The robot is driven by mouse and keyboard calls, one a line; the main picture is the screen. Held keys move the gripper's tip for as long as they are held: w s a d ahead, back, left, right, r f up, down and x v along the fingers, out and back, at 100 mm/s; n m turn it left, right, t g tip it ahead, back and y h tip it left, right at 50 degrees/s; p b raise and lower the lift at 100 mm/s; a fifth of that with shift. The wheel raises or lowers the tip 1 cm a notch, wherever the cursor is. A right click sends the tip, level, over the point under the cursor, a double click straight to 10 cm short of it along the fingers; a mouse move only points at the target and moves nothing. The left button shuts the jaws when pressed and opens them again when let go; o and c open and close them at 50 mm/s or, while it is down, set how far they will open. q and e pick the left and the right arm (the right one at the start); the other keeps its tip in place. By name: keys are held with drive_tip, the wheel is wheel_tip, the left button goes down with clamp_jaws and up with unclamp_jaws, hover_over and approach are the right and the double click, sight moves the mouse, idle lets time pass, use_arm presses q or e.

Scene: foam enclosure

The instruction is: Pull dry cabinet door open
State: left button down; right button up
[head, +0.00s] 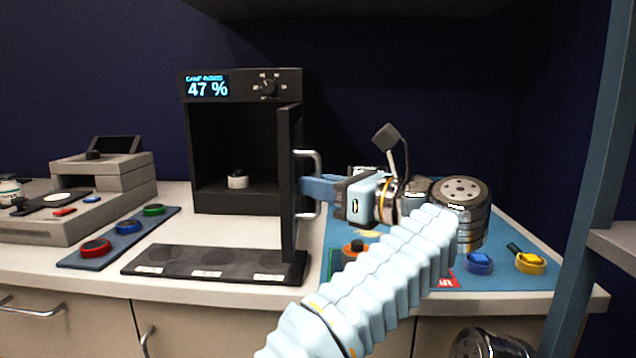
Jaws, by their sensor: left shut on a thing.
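The black dry cabinet (240,205) stands on the counter, with a display reading 47 % at its top. Its door (290,190) is swung out from the right side, roughly edge-on to me, so the interior shows. A small pale round item (237,180) sits inside on the cabinet floor. The silver door handle (317,157) is on the door's outer face, to the right. My left gripper (312,187) is shut on the handle, its blue fingers reaching it from the right. The exact finger contact is partly hidden. My right gripper is not seen.
A dark tray with labelled spots (205,262) lies in front of the cabinet, under the door. A pad with coloured knobs (125,227) and a grey instrument (100,180) are left. A blue mat (500,275) with several items lies right. A blue post (595,180) stands far right.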

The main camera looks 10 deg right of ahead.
use_arm(q)
drive_tip(key=shift+w+a+r, duration=0.1)
drive_tip(key=shift+a+r, duration=0.1)
drive_tip(key=shift+r, duration=0.05)
drive_tip(key=c, duration=1.4)
unclamp_jaws()
drive_tip(key=shift+o, duration=0.6)
drive_tip(key=shift+w+f, duration=0.1)
drive_tip(key=shift+w, duration=0.05)
drive_tip(key=shift+d+f, duration=0.1)
drive_tip(key=shift+f, duration=0.05)
